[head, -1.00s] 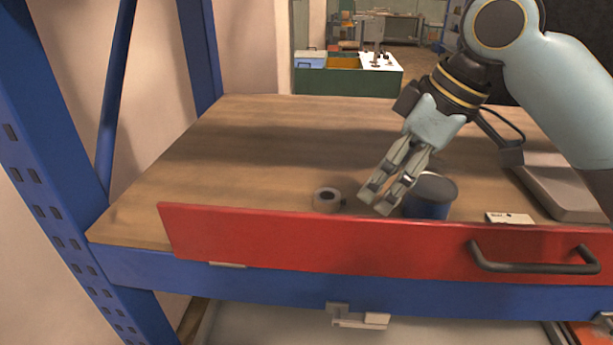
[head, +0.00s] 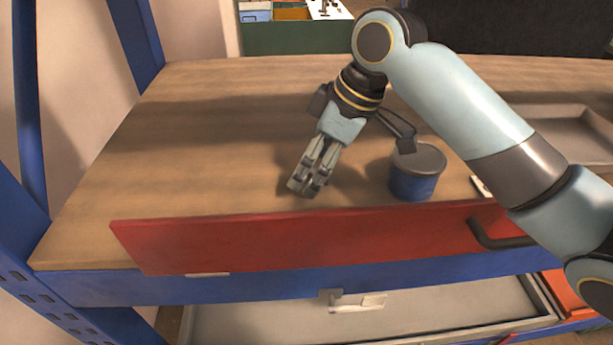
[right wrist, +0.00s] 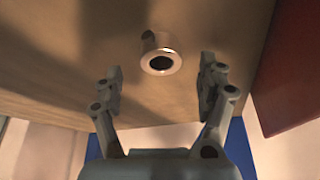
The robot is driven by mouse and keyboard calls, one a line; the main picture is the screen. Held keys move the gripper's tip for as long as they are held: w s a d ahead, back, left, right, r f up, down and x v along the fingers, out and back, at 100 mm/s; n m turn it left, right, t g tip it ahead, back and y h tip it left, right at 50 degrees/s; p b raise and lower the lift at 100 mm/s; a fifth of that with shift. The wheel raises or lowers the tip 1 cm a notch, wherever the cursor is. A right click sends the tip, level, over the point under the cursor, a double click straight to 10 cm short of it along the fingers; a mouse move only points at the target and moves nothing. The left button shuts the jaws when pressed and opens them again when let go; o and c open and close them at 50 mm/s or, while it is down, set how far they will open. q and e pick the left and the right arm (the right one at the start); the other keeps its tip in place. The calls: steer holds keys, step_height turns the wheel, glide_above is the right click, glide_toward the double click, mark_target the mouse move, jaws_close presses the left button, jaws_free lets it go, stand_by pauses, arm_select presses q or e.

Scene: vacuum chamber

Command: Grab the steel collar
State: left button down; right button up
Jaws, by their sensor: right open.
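The steel collar (right wrist: 160,60) shows in the right wrist view as a short shiny ring with a dark bore, on the wooden top. It lies between and beyond the two fingers of my right gripper, with room on both sides, and no contact shows. In the head view my right gripper (head: 303,188) points down at the wooden top behind the red panel. It is open and empty. The collar cannot be made out there; the gripper seems to hide it. My left gripper is not in view.
A blue can with a grey lid (head: 415,172) stands right of the gripper. A red panel with a dark handle (head: 300,240) runs along the front edge of the wooden top (head: 190,150). A grey tray (head: 570,130) lies at the right. The left of the top is clear.

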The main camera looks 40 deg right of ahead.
steer(key=shift+x, duration=1.25)
steer(key=shift+s, duration=0.1)
steer(key=c, duration=1.5)
steer(key=shift+o, duration=0.2)
